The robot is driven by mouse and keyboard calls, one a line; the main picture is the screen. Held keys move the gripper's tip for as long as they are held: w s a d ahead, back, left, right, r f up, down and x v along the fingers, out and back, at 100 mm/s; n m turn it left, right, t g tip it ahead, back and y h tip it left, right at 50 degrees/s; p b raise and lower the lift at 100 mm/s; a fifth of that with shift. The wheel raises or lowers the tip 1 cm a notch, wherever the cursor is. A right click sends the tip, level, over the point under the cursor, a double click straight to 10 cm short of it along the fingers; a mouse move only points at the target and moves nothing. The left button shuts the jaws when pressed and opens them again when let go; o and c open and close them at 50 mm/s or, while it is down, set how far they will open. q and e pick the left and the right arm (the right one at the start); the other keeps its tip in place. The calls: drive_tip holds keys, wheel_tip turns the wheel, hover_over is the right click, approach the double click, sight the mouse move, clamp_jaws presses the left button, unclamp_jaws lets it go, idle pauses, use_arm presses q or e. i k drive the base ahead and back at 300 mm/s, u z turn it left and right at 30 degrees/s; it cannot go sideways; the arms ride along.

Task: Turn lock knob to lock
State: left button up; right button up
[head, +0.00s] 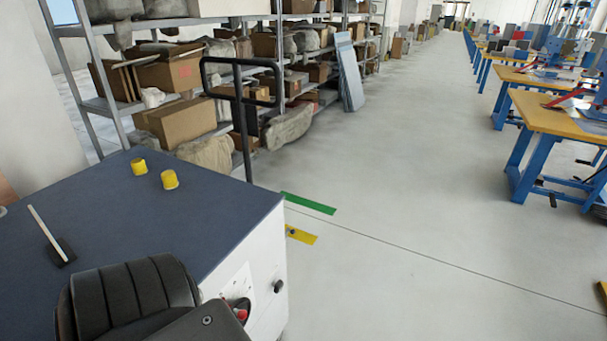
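A white cabinet with a dark blue top (150,220) stands at the lower left. Its white side face (262,270) carries a round black knob (278,286) near the right edge. A red button-like part (241,314) sits lower on that face, to the left of the knob. I cannot tell which of these is the lock knob, nor how it is turned. A black ribbed form at the bottom left covers part of the cabinet. Neither of my grippers is in view.
Two yellow cylinders (169,180) and a lever on a black base (62,250) are on the blue top. A black tubular frame (240,100) rises behind it. Loaded shelves (100,105) stand at the back left, workbenches (545,115) at the right. The floor (400,220) between is clear.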

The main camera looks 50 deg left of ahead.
sight(278, 286)
drive_tip(key=i, duration=1.85)
drive_tip(key=u, duration=0.35)
drive_tip(key=i, duration=1.05)
drive_tip(key=u, duration=3.45)
drive_tip(key=k, duration=0.3)
drive_tip(key=z, duration=0.75)
